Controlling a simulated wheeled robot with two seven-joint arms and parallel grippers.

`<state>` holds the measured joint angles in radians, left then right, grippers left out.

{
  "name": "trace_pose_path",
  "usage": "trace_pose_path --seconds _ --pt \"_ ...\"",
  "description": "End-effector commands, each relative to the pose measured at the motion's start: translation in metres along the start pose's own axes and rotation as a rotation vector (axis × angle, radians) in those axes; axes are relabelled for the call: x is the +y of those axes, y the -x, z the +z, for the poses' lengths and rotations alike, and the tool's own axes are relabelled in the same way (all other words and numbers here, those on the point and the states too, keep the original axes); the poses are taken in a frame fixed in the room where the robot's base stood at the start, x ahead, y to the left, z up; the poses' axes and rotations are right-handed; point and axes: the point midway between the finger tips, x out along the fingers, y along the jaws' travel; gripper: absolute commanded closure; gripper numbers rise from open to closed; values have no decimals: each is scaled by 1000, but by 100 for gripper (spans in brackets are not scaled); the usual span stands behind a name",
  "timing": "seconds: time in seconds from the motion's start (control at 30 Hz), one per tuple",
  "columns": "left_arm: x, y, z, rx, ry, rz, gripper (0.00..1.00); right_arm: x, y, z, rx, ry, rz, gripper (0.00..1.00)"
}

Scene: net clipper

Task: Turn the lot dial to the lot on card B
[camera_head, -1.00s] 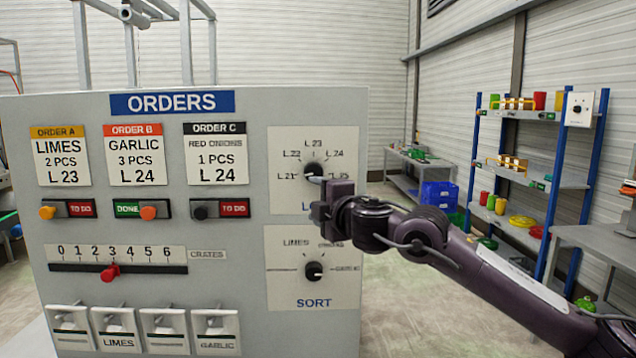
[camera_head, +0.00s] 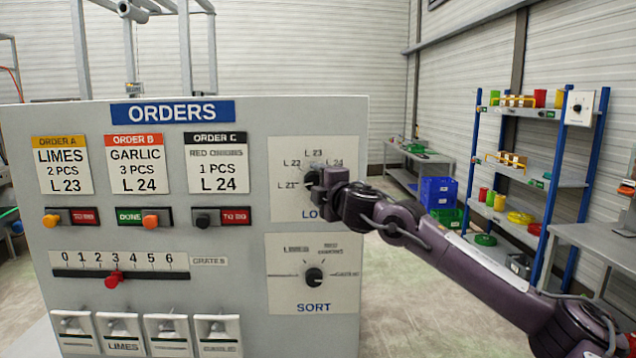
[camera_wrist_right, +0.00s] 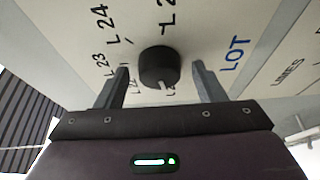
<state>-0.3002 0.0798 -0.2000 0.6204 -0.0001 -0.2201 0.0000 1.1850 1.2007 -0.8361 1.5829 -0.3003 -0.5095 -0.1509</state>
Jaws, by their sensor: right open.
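The lot dial (camera_head: 311,178) is a round black knob on a white plate at the panel's upper right. In the head view its labels run L 21, L 22, L 23, L 24, and my gripper partly covers it. In the right wrist view the dial (camera_wrist_right: 158,67) has a white mark facing the lower label, which seems to be L 21. My right gripper (camera_wrist_right: 160,70) is open, with one finger on each side of the dial and gaps showing. It also shows in the head view (camera_head: 322,184). Card B (camera_head: 137,164) reads GARLIC, 3 PCS, L 24. My left gripper is out of view.
The sort dial (camera_head: 314,277) sits below the lot dial. Cards A (camera_head: 63,165) and C (camera_head: 216,162), a crates slider (camera_head: 114,279) and several lower switches fill the panel's left. A shelf rack (camera_head: 530,170) stands at the far right, well clear.

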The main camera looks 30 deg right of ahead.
Motion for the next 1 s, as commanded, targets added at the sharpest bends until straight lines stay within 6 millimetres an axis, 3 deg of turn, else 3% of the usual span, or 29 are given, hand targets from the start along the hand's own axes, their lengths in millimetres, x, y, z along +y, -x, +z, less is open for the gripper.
trace_pose_path --seconds 0.1,0.43,0.73,1.0 --pt "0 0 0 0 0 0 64 0 0 0 0 0 0 40" --pt "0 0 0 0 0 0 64 0 0 0 0 0 0 81" --pt "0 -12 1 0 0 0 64 -5 0 0 1 -39 15 81" --pt "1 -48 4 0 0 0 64 -12 0 -2 4 -196 80 81"
